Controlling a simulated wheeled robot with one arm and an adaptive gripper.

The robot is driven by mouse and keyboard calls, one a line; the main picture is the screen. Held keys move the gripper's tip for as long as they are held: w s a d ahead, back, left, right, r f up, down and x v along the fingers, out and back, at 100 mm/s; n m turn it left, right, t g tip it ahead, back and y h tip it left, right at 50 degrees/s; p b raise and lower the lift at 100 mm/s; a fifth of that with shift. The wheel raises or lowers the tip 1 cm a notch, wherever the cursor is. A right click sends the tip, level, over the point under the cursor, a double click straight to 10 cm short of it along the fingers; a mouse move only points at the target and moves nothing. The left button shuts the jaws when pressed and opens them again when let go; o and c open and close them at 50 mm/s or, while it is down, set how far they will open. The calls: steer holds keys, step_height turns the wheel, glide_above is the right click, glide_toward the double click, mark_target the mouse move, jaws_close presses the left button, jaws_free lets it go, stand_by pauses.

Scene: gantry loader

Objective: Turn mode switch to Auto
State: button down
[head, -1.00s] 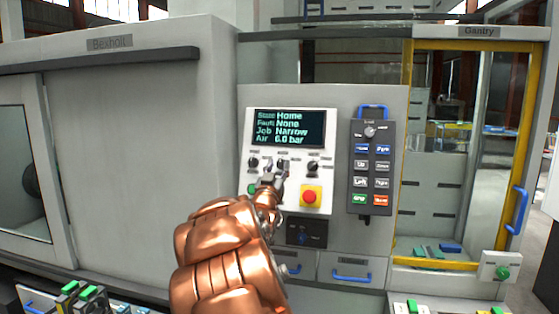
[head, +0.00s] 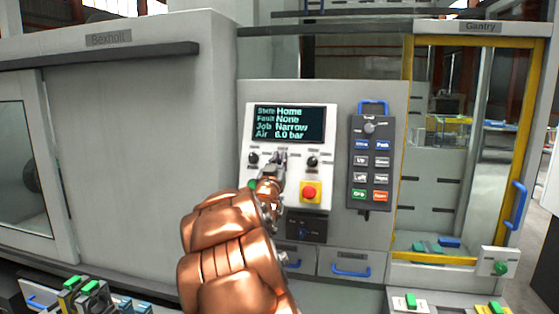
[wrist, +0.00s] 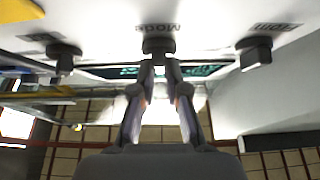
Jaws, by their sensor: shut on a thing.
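The mode switch (wrist: 158,46) is a dark knob under an upside-down "Mode" label in the wrist view. It is the middle of three knobs on the white control panel (head: 325,143). My gripper (wrist: 159,70) is shut on the mode switch, with one finger on each side of it. In the head view my gripper (head: 279,160) reaches up to the panel below the display and mostly hides this switch. The direction the switch points cannot be read. The display (head: 289,124) reads State Home, Fault None, Job Narrow, Air 6.0 bar.
A dark knob sits on each side, left (head: 253,159) and right (head: 312,161). A red button on yellow (head: 310,192) is below right, and a green button (head: 253,184) is close left of my gripper. A keypad pendant (head: 370,165) hangs to the right.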

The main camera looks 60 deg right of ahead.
steer(key=shift+w+m+g, duration=0.1)
steer(key=shift+m+g, duration=0.2)
steer(key=shift+m, duration=0.2)
steer(key=m+g, duration=0.3)
steer(key=m, duration=0.1)
steer(key=shift+f+h+b, duration=0.1)
steer(key=shift+h+b, duration=0.3)
steer(key=m+g, duration=0.3)
steer(key=m, duration=0.1)
steer(key=shift+g, duration=0.3)
steer(key=m+g+y, duration=0.1)
steer(key=m+g, duration=0.1)
steer(key=m, duration=0.1)
steer(key=m+g+y+p, duration=0.1)
steer(key=m, duration=0.1)
steer(key=shift+m+g, duration=0.4)
steer(key=shift+m+g+y+p, duration=0.7)
steer(key=shift+m+y, duration=0.1)
steer(key=shift+m, duration=0.7)
steer(key=c, duration=1.2)
jaws_free()
